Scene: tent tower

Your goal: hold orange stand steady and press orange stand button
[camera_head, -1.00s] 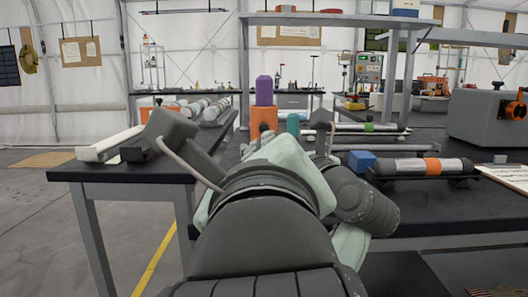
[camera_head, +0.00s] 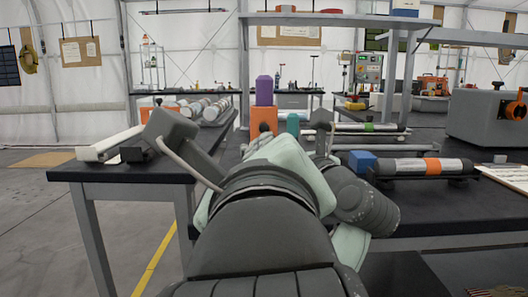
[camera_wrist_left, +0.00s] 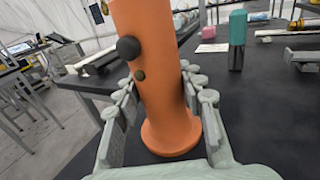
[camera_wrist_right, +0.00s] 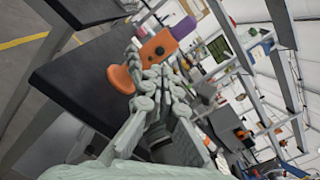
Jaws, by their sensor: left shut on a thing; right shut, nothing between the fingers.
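The orange stand (camera_wrist_left: 160,95) stands upright on the black table, its round base flat on the top. My left gripper (camera_wrist_left: 163,88) is shut around the stand, a finger on each side. My right gripper (camera_wrist_right: 157,74) is shut and empty, its fingertips in front of the stand (camera_wrist_right: 158,46). I cannot tell whether they touch it. A purple block (camera_head: 264,90) sits on top of the stand. In the head view my arm hides its lower part.
A teal block (camera_head: 292,123) stands to the right of the stand. Further right lie a blue block (camera_head: 362,161) and a grey cylinder with an orange band (camera_head: 410,166). A grey shelf (camera_head: 340,19) rises behind. The black tabletop (camera_wrist_left: 255,120) beside the stand is bare.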

